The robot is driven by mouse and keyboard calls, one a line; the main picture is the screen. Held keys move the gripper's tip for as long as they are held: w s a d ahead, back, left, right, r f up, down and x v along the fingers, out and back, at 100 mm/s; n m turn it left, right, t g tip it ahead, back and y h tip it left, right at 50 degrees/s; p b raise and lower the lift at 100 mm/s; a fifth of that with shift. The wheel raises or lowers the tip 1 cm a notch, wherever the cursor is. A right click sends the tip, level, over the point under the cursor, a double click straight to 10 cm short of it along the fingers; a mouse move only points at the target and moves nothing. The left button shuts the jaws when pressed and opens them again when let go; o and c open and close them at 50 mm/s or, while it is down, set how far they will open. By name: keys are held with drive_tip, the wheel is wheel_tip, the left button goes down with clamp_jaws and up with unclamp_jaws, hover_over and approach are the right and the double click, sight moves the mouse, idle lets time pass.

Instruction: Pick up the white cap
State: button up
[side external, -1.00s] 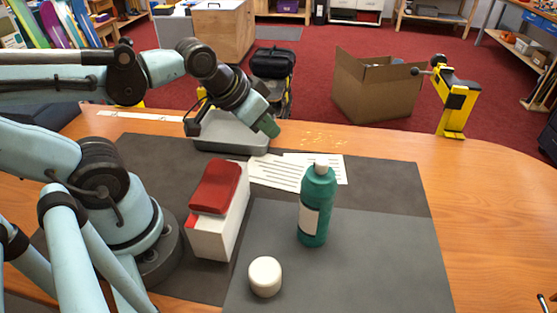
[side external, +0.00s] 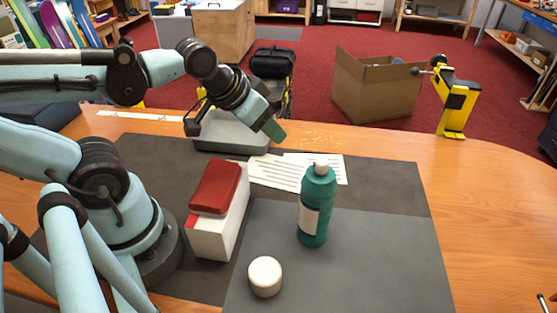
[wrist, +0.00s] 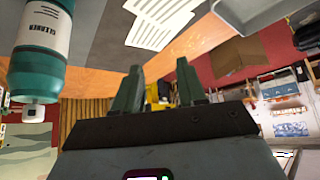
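A short white round cap-like piece (side external: 265,276) stands on the grey mat near the front in the side view. A green bottle (side external: 316,212) with a pale label stands upright behind it and to its right. The bottle has a small white cap (side external: 321,163) on top. In the wrist view the bottle (wrist: 41,55) reads "CLEANER", and its white cap (wrist: 33,113) shows at the left. My gripper (side external: 275,130) is in the air above the far edge of the mat, well apart from both. In the wrist view its fingers (wrist: 159,68) are spread with nothing between them.
A white box (side external: 217,238) with a red object (side external: 215,187) on top stands left of the bottle. Printed sheets (side external: 278,172) lie behind. A grey tray (side external: 228,134) sits below my wrist. The mat's right part is clear (side external: 390,255).

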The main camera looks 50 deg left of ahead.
drive_tip(key=o, duration=0.8)
wheel_tip(320, 180, up, 11)
drive_tip(key=m+g, duration=0.7)
drive_tip(key=m, duration=2.3)
hover_over(265, 270)
wheel_tip(265, 270, down, 10)
drive_tip(key=shift+f, duration=6.75)
